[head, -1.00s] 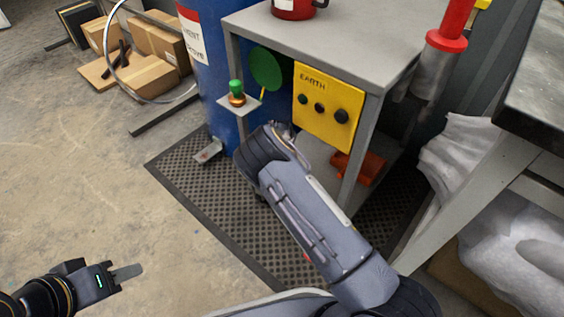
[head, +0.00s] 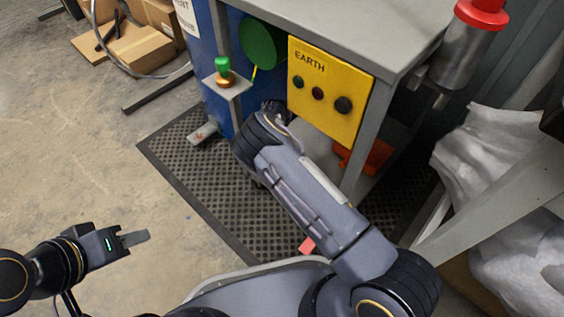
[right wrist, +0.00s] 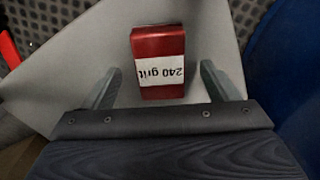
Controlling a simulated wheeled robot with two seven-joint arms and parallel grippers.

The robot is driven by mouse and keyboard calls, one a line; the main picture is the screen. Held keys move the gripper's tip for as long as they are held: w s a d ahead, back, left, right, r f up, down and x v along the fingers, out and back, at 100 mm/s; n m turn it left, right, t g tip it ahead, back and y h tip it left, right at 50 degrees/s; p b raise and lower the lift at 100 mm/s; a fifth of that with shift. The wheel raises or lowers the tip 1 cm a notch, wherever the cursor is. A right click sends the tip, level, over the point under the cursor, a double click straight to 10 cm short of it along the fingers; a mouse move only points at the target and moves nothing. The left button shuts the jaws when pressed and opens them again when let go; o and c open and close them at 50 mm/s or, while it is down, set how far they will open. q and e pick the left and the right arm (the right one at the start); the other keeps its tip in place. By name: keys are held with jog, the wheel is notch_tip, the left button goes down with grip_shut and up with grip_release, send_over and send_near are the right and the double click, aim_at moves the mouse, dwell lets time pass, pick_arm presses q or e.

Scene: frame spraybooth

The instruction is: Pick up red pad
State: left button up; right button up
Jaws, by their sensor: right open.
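The red pad (right wrist: 158,50), a block with a white "240 grit" label, lies on a light grey surface in the right wrist view. My right gripper (right wrist: 162,84) is open, with one finger to each side of the pad and gaps between. In the head view my right arm reaches toward the grey table; its fingers and the pad cannot be made out there. My left gripper (head: 134,239) is at the lower left over bare floor, seen edge-on, so its opening is unclear.
A yellow EARTH box (head: 325,90) hangs on the grey table (head: 385,45), beside a green disc (head: 260,40). A blue drum (head: 215,70) stands behind. A black mat (head: 215,185) lies below. White bundles (head: 485,155) are at right.

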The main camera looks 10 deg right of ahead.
notch_tip(320, 180, down, 2)
jog(key=shift+f+b, duration=0.2)
jog(key=shift+b, duration=0.2)
pick_arm(q)
jog(key=shift+d+f, duration=0.6)
jog(key=shift+f, duration=0.1)
pick_arm(e)
jog(key=shift+r, duration=0.15)
jog(key=c, duration=1.1)
jog(key=shift+c, duration=0.2)
jog(key=shift+r, duration=0.1)
